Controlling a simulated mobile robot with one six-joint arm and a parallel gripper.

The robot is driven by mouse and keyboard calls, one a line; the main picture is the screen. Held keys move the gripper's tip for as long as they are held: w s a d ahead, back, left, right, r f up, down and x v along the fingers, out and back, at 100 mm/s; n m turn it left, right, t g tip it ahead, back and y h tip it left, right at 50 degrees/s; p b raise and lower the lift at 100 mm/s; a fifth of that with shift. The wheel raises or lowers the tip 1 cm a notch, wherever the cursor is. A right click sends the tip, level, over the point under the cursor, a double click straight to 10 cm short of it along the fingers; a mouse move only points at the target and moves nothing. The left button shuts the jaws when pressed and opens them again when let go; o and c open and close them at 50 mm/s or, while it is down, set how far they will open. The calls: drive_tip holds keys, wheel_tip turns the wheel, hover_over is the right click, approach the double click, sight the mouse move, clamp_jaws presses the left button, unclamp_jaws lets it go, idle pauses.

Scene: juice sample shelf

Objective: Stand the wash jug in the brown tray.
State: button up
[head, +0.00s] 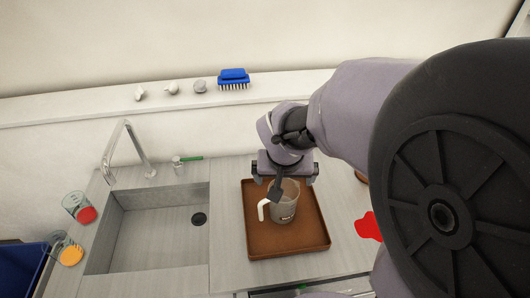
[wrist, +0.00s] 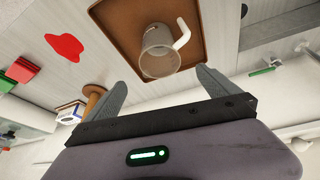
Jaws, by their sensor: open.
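The wash jug (head: 285,207) is a grey translucent jug with a white handle. It stands upright in the brown tray (head: 256,246) on the counter. In the wrist view the jug (wrist: 158,55) is near the tray's edge (wrist: 120,42), its handle pointing away to the right. My gripper (head: 284,182) is above the jug's far side in the head view. In the wrist view my gripper's fingers (wrist: 163,88) are spread wide, with the jug beyond their tips and nothing between them. The jug's far side is partly hidden by my gripper in the head view.
A sink (head: 150,235) with a tap (head: 130,150) is left of the tray. A red patch (head: 368,226) lies on the counter to the right. A blue brush (head: 234,78) sits on the back ledge.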

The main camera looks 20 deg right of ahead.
drive_tip(key=s+a+r+t+y, duration=0.1)
drive_tip(key=s+a+r+y, duration=0.1)
drive_tip(key=s+a+r, duration=0.2)
drive_tip(key=s+a+r+n+t+y, duration=0.1)
drive_tip(key=s+a+r+y, duration=0.1)
drive_tip(key=s+a+r, duration=0.3)
drive_tip(key=s+a, duration=0.4)
drive_tip(key=shift+s+a+r+y, duration=0.25)
drive_tip(key=shift+s+a+y, duration=0.05)
drive_tip(key=shift+s+a, duration=0.1)
